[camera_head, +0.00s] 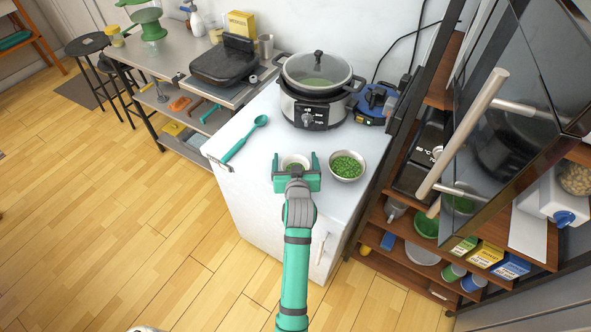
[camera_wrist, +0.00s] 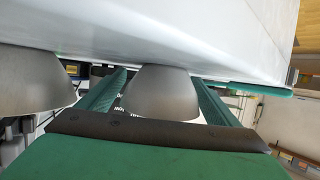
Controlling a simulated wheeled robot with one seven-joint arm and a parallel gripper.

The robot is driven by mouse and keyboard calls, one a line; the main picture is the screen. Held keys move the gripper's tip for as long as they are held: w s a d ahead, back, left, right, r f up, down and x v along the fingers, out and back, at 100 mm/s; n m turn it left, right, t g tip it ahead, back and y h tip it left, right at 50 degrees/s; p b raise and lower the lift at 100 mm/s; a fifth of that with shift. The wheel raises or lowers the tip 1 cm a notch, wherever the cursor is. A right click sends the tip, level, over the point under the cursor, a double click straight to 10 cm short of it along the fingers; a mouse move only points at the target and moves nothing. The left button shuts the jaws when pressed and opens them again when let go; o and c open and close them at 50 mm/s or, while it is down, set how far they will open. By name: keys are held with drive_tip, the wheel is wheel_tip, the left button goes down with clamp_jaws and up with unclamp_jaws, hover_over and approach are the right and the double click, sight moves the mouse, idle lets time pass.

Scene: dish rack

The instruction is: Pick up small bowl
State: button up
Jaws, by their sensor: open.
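A small bowl (camera_head: 294,160) stands on the white counter top, pale inside with a little green showing. My gripper (camera_head: 296,157) is open at the counter, with one teal finger on each side of this bowl. In the wrist view, which looks upside down, the grey small bowl (camera_wrist: 162,93) lies between the two spread fingers of my gripper (camera_wrist: 161,79). I cannot tell whether either finger touches it. A second metal bowl (camera_head: 347,165), full of peas, stands just to the right; its grey side shows at left in the wrist view (camera_wrist: 32,80).
The white counter (camera_head: 250,165) holds a lidded cooker (camera_head: 317,90) behind the bowls and a teal spoon (camera_head: 243,140) at left. A blue device (camera_head: 374,102) sits at the back right. A dark cabinet with a long handle (camera_head: 462,130) stands close on the right.

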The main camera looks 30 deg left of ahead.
drive_tip(key=shift+w, duration=0.1)
drive_tip(key=c, duration=1.2)
